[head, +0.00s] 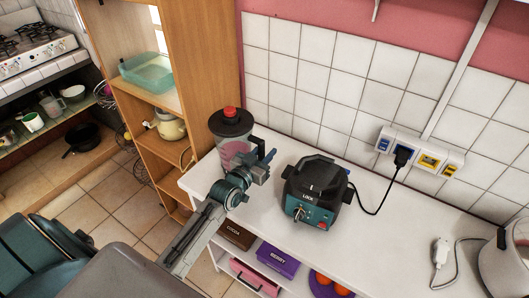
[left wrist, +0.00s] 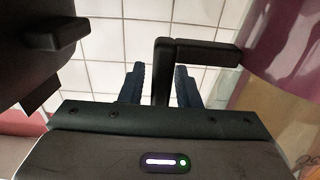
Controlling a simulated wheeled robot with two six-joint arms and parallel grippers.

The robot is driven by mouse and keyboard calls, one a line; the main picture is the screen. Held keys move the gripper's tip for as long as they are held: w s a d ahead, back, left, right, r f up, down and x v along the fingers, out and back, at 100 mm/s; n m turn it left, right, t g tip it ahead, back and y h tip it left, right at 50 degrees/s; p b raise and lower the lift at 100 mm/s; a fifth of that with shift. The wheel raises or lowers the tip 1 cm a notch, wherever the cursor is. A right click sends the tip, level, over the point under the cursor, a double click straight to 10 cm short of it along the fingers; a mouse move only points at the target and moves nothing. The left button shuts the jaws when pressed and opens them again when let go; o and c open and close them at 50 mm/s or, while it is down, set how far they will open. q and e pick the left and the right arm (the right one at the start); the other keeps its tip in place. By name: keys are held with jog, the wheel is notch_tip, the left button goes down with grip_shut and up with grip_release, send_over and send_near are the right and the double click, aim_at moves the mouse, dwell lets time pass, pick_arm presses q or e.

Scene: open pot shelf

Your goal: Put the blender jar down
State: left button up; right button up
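The blender jar (head: 231,138), with a black lid, a red cap and purple contents, is upright at the left end of the white counter (head: 390,225). My arm hides its base, so I cannot see its contact with the counter. My left gripper (head: 265,163) is at the jar's right side. In the left wrist view, its blue fingers (left wrist: 160,85) stand apart on either side of the black jar handle (left wrist: 205,52), with gaps showing. The jar's purple side (left wrist: 285,45) fills the upper right there. The blender base (head: 315,190), marked LOCK, stands right of the jar. My right gripper is not seen.
A wall socket strip (head: 420,155) with a plugged black cord is behind the counter. A white plug (head: 440,252) and a grey rounded appliance (head: 505,265) are at the right. A wooden shelf unit (head: 205,60) rises left.

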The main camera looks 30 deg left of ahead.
pick_arm(q)
jog(key=shift+o, duration=0.3)
jog(key=shift+r, duration=0.15)
jog(key=s, duration=0.2)
jog(key=s+p, duration=0.1)
jog(key=s, duration=0.1)
jog(key=s+p, duration=0.1)
jog(key=s, duration=0.1)
jog(key=shift+s+a+r, duration=0.1)
jog(key=shift+s+a, duration=0.15)
jog(key=shift+s, duration=0.05)
jog(key=shift+s+a+p, duration=0.1)
jog(key=shift+s+p, duration=0.45)
jog(key=shift+s, duration=0.1)
jog(key=s+b, duration=0.3)
jog(key=s, duration=0.1)
jog(key=shift+a+b, duration=0.1)
jog(key=shift+b, duration=0.2)
jog(key=shift+s, duration=0.1)
